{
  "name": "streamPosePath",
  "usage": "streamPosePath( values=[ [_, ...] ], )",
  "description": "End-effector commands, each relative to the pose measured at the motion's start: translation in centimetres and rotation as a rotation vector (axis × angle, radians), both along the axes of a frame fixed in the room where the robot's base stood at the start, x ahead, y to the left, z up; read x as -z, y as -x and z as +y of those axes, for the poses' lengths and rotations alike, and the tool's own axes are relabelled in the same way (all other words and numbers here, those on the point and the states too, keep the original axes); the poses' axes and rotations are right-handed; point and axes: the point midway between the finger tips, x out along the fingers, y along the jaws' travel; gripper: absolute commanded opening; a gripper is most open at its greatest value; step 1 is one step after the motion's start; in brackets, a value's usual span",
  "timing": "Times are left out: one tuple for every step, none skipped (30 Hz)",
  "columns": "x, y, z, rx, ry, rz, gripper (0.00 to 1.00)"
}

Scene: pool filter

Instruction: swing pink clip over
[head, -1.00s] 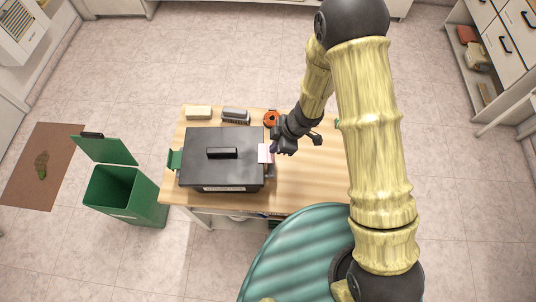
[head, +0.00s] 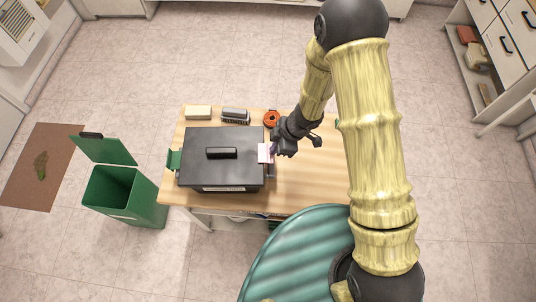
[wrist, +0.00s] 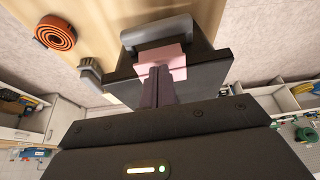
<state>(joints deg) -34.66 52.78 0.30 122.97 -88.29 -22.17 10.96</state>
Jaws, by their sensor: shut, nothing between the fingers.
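The pink clip (head: 265,153) is at the right side of the black filter box (head: 205,172), whose lid with a dark handle is on. In the wrist view the pink clip (wrist: 163,60) lies at the box edge beside a grey bar (wrist: 157,33). My gripper (head: 276,149) is at the clip from the right. In the wrist view its fingers (wrist: 157,72) are together with nothing between them, their tips over or against the clip; I cannot tell if they touch. A green clip (head: 174,160) stands out from the box's left side.
The wooden table (head: 310,180) is bare to the right of the box. A pale block (head: 198,112), a brush (head: 235,115) and an orange coil (head: 271,118) lie along its back edge. An open green bin (head: 125,195) stands on the floor at left.

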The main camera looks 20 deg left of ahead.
Motion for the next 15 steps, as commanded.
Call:
streamPosePath(
  values=[
    [0.12, 0.00, 0.00, 0.000, 0.000, 0.000, 0.00],
    [0.15, 0.00, 0.00, 0.000, 0.000, 0.000, 0.00],
    [0.20, 0.00, 0.00, 0.000, 0.000, 0.000, 0.00],
    [0.24, -0.01, 0.01, 0.000, 0.000, 0.000, 0.00],
    [0.27, -0.01, 0.00, 0.000, 0.000, 0.000, 0.00],
    [0.32, -0.01, 0.00, 0.000, 0.000, 0.000, 0.00],
    [0.36, -0.01, 0.00, 0.000, 0.000, 0.000, 0.00],
    [0.39, -0.01, 0.01, 0.000, 0.000, 0.000, 0.00],
    [0.44, -0.01, 0.01, 0.000, 0.000, 0.000, 0.00],
    [0.48, -0.01, 0.00, 0.000, 0.000, 0.000, 0.00],
    [0.51, -0.01, 0.00, 0.000, 0.000, 0.000, 0.00],
    [0.56, -0.01, 0.00, 0.000, 0.000, 0.000, 0.00],
    [0.60, -0.01, 0.00, 0.000, 0.000, 0.000, 0.00],
    [0.63, -0.01, 0.00, 0.000, 0.000, 0.000, 0.00],
    [0.69, -0.01, 0.00, 0.000, 0.000, 0.000, 0.00]
  ],
)
